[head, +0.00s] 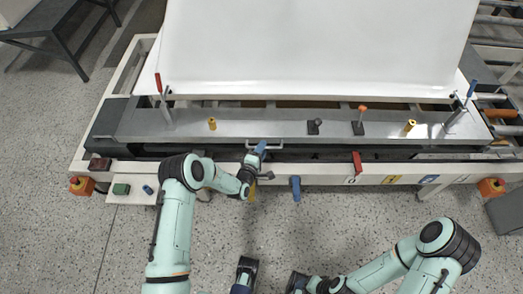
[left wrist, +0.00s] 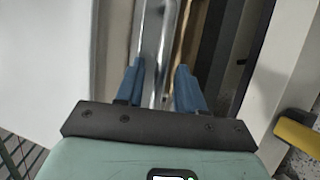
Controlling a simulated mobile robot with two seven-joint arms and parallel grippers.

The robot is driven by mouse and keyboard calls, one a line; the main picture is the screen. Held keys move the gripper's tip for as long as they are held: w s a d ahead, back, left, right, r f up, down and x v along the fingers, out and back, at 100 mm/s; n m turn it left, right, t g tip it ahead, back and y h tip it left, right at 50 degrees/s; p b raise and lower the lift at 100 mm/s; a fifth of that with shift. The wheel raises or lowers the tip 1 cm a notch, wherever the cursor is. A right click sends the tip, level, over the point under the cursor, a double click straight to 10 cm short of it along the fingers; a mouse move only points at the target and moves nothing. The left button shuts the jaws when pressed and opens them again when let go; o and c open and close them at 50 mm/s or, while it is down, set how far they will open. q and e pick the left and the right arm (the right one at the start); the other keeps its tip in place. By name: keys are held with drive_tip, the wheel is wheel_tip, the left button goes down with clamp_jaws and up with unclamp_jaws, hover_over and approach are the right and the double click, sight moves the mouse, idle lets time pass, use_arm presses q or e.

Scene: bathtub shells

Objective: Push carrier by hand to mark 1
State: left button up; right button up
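The carrier (head: 270,121) is a long grey plate with a metal handle (head: 284,143) on its front edge, and it bears a big white shell (head: 320,45). A red pointer (head: 357,162) at its front stands by label 0 on the rail. The yellow mark 1 label (head: 391,179) is just right of it. My left gripper (head: 261,148) is at the handle's left part. In the left wrist view its blue fingers (left wrist: 160,78) are apart, with a silver bar (left wrist: 152,50) running beyond the gap; contact is unclear. My right gripper (head: 297,283) is low, its fingers unclear.
The pale front rail (head: 325,172) carries a blue lever (head: 295,188), a 2 label (head: 428,179) and red buttons at both ends (head: 82,186) (head: 491,187). Rollers (head: 497,97) lie at right. A dark bench (head: 60,28) stands back left. The speckled floor in front is free.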

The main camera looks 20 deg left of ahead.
use_arm(q)
drive_tip(key=shift+w, duration=0.1)
clamp_jaws()
drive_tip(key=shift+d, duration=0.1)
drive_tip(key=b, duration=0.8)
approach(315, 142)
drive_tip(key=f+x, duration=0.1)
drive_tip(key=x, duration=0.3)
drive_tip(key=shift+d+r, duration=0.15)
drive_tip(key=shift+r, duration=0.2)
use_arm(e)
drive_tip(key=w+d+f+t+h, duration=0.1)
drive_tip(key=w+d+f+t, duration=0.2)
drive_tip(key=w+f, duration=0.6)
drive_tip(key=shift+w+d+m+h, duration=0.3)
drive_tip(key=shift+w+d, duration=0.05)
drive_tip(key=shift+d, duration=0.3)
use_arm(q)
drive_tip(key=shift+w, duration=0.1)
